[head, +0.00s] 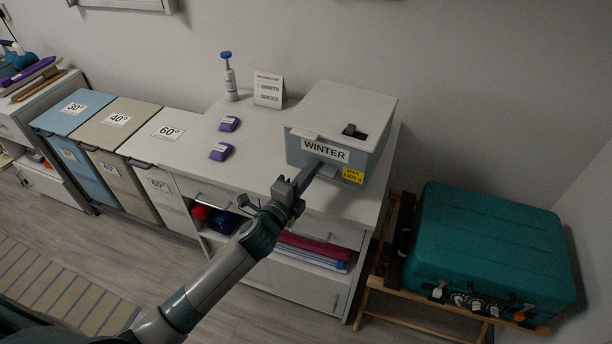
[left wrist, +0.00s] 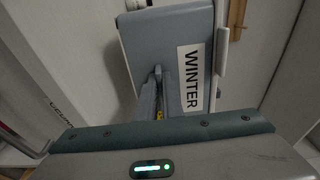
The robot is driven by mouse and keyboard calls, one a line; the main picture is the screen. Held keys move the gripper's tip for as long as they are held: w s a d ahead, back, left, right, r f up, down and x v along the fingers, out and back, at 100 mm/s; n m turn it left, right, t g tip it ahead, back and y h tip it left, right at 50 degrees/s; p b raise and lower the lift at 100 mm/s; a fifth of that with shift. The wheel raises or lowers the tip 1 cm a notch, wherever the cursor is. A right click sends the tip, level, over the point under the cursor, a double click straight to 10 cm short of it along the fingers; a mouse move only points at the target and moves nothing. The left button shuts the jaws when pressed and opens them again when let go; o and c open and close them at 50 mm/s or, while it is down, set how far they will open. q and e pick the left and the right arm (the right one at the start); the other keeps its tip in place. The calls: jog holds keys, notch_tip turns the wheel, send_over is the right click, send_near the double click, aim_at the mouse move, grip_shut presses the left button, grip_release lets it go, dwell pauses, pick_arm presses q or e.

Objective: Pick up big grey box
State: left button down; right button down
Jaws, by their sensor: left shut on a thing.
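The big grey box (head: 300,148) has a pale lid and a "WINTER" label on its front. It sits on the white cabinet top (head: 262,185) in the head view. My left gripper (head: 312,170) reaches its front face just below the label and is shut on the box there. In the left wrist view the box (left wrist: 140,45) fills the upper middle, with the gripper fingers (left wrist: 160,92) against its front beside the label. The exact grip point is partly hidden. My right gripper is in neither view.
Two purple items (head: 222,151), a spray bottle (head: 230,80) and a small list card (head: 268,90) stand on the cabinet top left of the box. A teal suitcase (head: 490,245) lies on a wooden rack at the right. Labelled bins (head: 115,112) stand at the left.

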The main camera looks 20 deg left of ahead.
pick_arm(q)
jog(key=d+r, duration=0.2)
jog(key=d, duration=0.1)
jog(key=s+d+r+b, duration=0.1)
jog(key=d+r, duration=0.1)
jog(key=d, duration=0.1)
jog(key=s+d+r, duration=0.1)
jog(key=d+r, duration=0.1)
jog(key=d, duration=0.2)
jog(key=shift+s+d+r+b, duration=0.1)
jog(key=shift+s+r+b, duration=0.15)
jog(key=shift+b, duration=0.1)
